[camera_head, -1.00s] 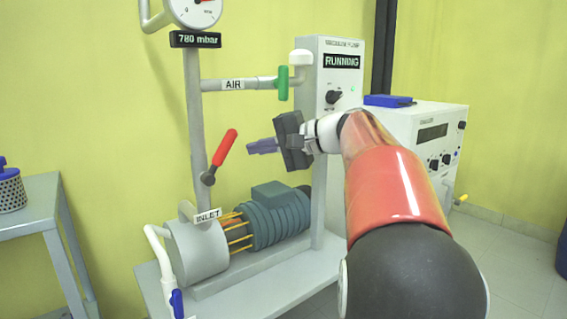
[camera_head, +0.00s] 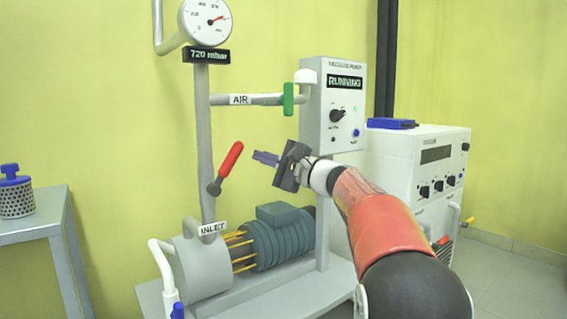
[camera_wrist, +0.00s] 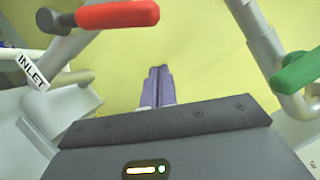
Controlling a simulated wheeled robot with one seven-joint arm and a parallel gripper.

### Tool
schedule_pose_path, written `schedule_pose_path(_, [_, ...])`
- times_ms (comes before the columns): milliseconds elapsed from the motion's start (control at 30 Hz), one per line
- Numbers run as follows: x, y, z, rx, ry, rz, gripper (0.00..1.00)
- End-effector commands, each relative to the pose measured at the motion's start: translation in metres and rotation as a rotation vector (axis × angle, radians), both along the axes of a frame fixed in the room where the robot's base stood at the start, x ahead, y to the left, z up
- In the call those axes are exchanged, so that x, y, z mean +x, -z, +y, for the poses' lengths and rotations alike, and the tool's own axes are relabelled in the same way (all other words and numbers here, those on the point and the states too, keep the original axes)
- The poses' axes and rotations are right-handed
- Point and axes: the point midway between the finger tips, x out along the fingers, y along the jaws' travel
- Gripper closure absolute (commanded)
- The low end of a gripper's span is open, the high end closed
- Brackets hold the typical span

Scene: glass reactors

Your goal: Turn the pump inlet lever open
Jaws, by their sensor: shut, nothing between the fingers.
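The pump inlet lever (camera_head: 230,161) has a red handle and sits on the grey vertical pipe above the INLET label (camera_head: 212,228). It slants up and to the right from its dark pivot. In the wrist view the red handle (camera_wrist: 118,14) lies at the upper left, apart from the fingers. My gripper (camera_head: 265,158) is shut and empty, with purple fingers pointing left toward the lever, a short gap to its right. The shut fingers also show in the wrist view (camera_wrist: 159,82). The pump (camera_head: 280,238) stands below.
A green lever (camera_head: 288,99) is on the AIR pipe (camera_head: 250,99) above my gripper; it also shows at the right of the wrist view (camera_wrist: 298,72). The control box (camera_head: 336,105) reads RUNNING. The gauge display (camera_head: 206,56) reads 720 mbar. A side table (camera_head: 40,220) stands left.

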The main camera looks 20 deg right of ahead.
Motion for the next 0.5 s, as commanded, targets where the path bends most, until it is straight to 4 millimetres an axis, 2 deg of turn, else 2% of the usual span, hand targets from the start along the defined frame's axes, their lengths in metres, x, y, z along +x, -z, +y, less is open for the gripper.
schedule_pose_path(33, [-0.008,-0.006,0.008,-0.003,-0.001,-0.006,1.00])
schedule_pose_path(200, [-0.016,-0.012,0.022,-0.002,0.001,-0.003,1.00])
schedule_pose_path(500, [-0.019,-0.015,0.027,-0.003,0.001,-0.003,1.00])
